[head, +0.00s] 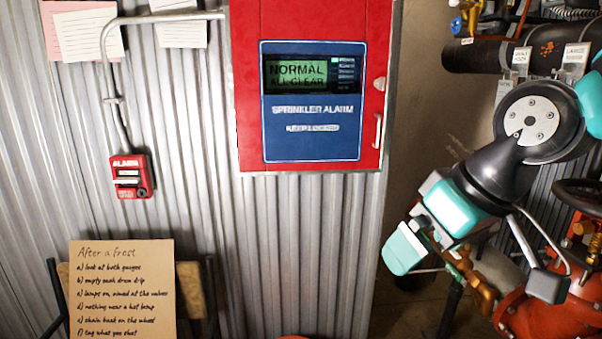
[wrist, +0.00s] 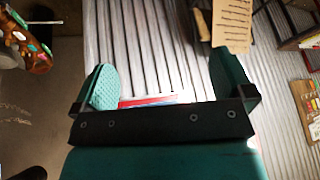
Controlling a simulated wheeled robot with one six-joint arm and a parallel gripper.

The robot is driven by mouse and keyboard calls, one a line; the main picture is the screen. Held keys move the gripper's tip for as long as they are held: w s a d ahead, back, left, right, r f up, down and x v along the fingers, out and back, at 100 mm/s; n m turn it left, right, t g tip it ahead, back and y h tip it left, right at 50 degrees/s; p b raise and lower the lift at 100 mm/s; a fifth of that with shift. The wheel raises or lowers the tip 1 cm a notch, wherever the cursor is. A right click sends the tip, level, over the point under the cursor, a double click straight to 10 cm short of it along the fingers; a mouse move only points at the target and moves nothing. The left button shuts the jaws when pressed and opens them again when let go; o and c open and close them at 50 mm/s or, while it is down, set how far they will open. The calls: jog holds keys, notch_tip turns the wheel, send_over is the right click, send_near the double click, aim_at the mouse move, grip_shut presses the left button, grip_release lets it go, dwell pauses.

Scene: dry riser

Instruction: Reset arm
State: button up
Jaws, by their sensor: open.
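My gripper (head: 412,247) hangs at the right of the head view, its teal fingers toward the lower left. In the wrist view my gripper (wrist: 165,85) has its two green textured pads wide apart, with nothing held between them. My arm is bent and comes in from the right edge of the head view. The gripper is below and to the right of the red sprinkler alarm cabinet (head: 250,90), apart from it. The cabinet's screen (head: 297,75) reads "NORMAL ALL CLEAR".
A red alarm box (head: 131,177) is on the corrugated wall (head: 200,130). A cardboard note (head: 122,290) headed "After a frost" stands at lower left; it also shows in the wrist view (wrist: 232,22). Dark pipe (head: 480,55) and orange-red pipework (head: 540,315) lie around my arm at right.

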jog(key=s+f+g, duration=0.4)
jog(key=s+f, duration=0.1)
jog(key=s, duration=0.7)
notch_tip(320, 180, up, 13)
jog(key=p, duration=1.3)
jog(key=shift+a+f+n+y, duration=0.2)
jog(key=shift+a+n+y, duration=0.1)
jog(key=shift+n, duration=0.1)
